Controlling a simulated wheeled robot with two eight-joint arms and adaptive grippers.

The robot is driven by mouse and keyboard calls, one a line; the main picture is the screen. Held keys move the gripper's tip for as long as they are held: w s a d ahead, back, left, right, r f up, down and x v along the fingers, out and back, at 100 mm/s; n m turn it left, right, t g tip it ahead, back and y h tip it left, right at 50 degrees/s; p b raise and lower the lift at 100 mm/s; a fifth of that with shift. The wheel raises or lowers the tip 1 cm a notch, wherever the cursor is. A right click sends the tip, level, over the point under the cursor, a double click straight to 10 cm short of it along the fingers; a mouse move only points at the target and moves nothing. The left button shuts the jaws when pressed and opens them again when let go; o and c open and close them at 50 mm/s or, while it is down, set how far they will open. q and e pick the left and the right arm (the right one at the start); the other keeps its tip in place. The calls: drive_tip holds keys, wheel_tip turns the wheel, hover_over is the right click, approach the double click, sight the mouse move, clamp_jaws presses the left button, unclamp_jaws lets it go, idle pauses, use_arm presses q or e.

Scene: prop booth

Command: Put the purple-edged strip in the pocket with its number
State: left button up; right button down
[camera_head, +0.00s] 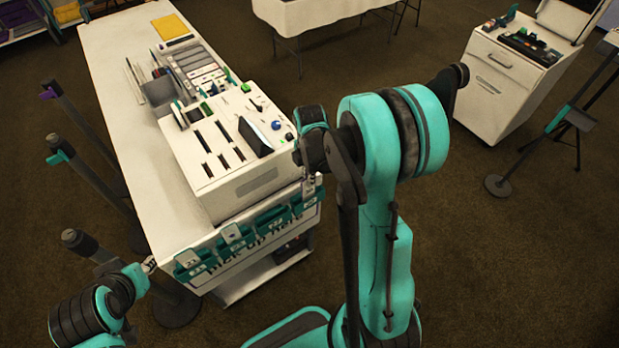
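A row of teal pockets (241,238) hangs on the near end of the white counter, above the lettering "Pick up here". White tags or strips stand in several pockets; their numbers are too small to read surely. I cannot make out the purple-edged strip for certain. My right gripper (309,186) is by the right end of the pocket row, small and partly hidden by my own arm; whether it holds anything is unclear. My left gripper (149,265) is low at the left, just left of the row's left end and apart from the pockets.
On the counter (128,110) stands a white slotted box (225,160) with a dark wedge-shaped item. Behind it are trays and a yellow pad (172,27). Dark posts (85,128) stand along the left side. A white drawer cabinet (500,85) stands at right, with open carpet before it.

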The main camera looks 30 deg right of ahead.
drive_tip(key=shift+f+b, duration=0.3)
drive_tip(key=shift+f, duration=0.1)
drive_tip(key=c, duration=1.6)
unclamp_jaws()
drive_tip(key=shift+c, duration=0.2)
wheel_tip(320, 180, up, 12)
